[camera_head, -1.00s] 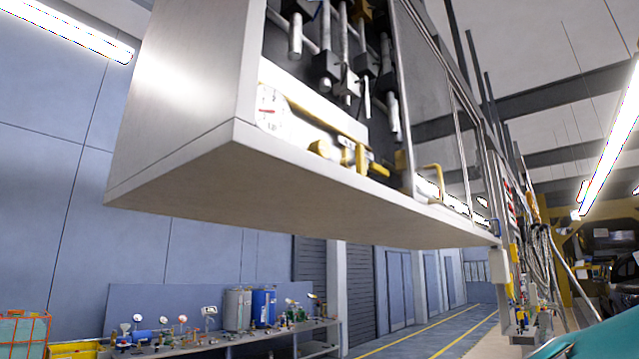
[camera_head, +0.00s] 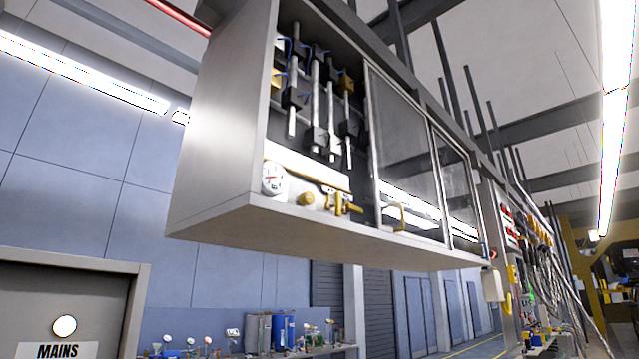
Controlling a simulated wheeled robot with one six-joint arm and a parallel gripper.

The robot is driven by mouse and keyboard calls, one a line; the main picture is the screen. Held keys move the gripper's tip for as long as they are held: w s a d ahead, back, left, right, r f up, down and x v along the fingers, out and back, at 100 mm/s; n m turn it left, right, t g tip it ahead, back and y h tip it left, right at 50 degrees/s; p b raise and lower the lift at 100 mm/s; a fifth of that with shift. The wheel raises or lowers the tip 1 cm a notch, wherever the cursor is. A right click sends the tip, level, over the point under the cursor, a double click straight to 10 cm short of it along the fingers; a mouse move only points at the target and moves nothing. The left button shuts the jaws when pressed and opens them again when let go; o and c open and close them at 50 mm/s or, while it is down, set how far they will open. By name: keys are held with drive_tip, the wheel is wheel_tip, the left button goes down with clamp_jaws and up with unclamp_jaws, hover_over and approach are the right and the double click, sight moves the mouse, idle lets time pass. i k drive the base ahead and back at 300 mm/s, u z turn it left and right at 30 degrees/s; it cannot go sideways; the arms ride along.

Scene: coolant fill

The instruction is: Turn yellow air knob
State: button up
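A yellow knob (camera_head: 307,199) sits low inside the open left bay of a raised metal cabinet (camera_head: 215,130), just right of a round white gauge (camera_head: 274,178). A yellow valve fitting (camera_head: 345,204) and a yellow pipe (camera_head: 310,177) are beside it. Which yellow part is the air knob I cannot tell for sure. The cabinet's bottom lip runs just below these parts. My gripper is not in view.
Glass doors with a yellow handle (camera_head: 401,216) cover the cabinet's right part. A grey panel marked MAINS (camera_head: 60,305) stands at lower left. Hoses and cables (camera_head: 545,250) hang at right. A bench with bottles and gauges is below, behind.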

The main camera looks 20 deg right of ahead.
sight(308, 198)
drive_tip(key=z, duration=1)
drive_tip(key=i, duration=1.05)
drive_tip(key=u, duration=0.75)
